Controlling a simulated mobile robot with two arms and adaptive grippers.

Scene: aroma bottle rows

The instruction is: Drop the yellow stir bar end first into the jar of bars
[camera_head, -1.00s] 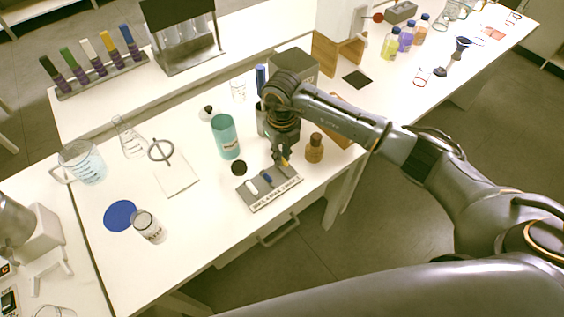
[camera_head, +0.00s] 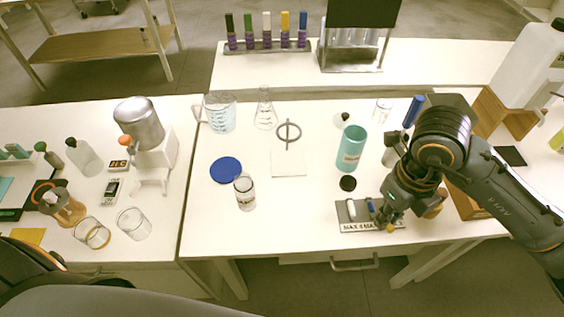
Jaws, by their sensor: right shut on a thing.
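The yellow stir bar (camera_head: 390,227) shows as a small yellow tip at the right end of a grey holder (camera_head: 342,214). My right gripper (camera_head: 386,215) comes down over that end and is shut on the yellow bar, which it mostly hides. I cannot tell whether the bar is clear of the holder. A white bar (camera_head: 351,208) and a blue bar (camera_head: 370,206) lie in the holder. A small clear jar (camera_head: 244,192) with a dark label stands upright to the left, beside a flat blue disc (camera_head: 226,170); its contents are too small to tell. My left gripper is out of view.
A beaker (camera_head: 220,112) and flask (camera_head: 265,108) stand farther back. The table front between jar and holder is clear.

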